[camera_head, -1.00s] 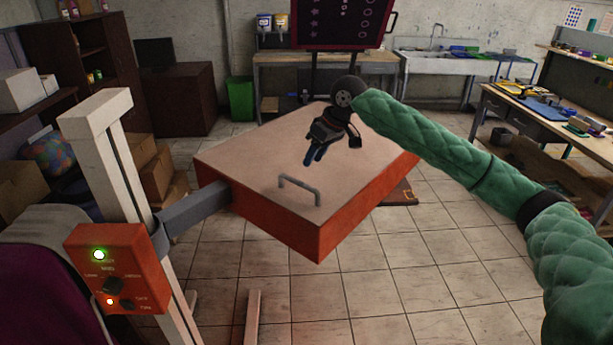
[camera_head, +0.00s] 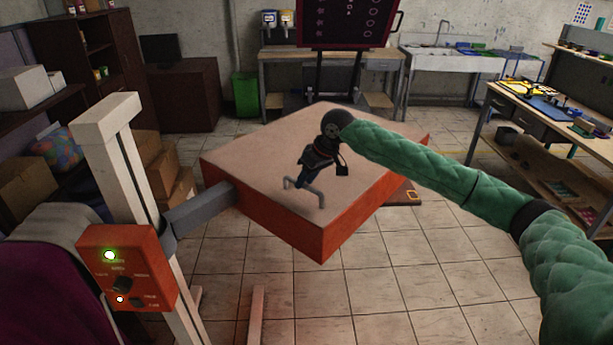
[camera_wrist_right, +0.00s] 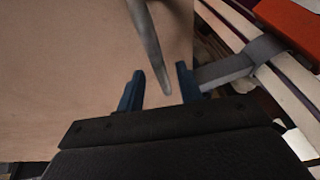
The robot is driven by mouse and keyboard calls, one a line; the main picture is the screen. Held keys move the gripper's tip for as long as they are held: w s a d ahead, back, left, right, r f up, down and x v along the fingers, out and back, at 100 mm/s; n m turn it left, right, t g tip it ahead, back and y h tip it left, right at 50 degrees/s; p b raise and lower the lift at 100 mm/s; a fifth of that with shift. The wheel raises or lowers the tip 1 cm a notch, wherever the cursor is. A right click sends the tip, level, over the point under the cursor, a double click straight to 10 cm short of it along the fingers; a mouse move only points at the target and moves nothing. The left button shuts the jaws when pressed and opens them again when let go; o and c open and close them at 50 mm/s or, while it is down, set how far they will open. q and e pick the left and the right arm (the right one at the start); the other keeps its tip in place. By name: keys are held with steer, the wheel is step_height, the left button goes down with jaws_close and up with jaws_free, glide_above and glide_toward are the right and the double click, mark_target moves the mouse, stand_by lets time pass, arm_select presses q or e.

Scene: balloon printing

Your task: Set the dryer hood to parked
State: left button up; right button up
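The dryer hood (camera_head: 270,150) is a wide flat box with a beige top and orange sides, carried by a grey arm (camera_head: 200,207) from a pale post (camera_head: 118,150). A grey bar handle (camera_head: 321,202) stands on its top near the front corner. My right gripper (camera_head: 303,184) is at the handle, with blue fingers partly covering it. In the right wrist view the fingers (camera_wrist_right: 160,88) are apart, and the handle (camera_wrist_right: 150,45) runs between them with gaps visible on both sides. My left gripper is not in view.
An orange control box (camera_head: 128,268) with a green lamp and knobs is on the post. Cardboard boxes (camera_head: 158,165) sit behind the post. A workbench (camera_head: 540,120) stands at right, and a dark press or board (camera_head: 347,25) at the back. Tiled floor is open right of the hood.

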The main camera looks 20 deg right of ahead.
steer(key=shift+f, duration=0.1)
jaws_close()
steer(key=shift+w, duration=0.15)
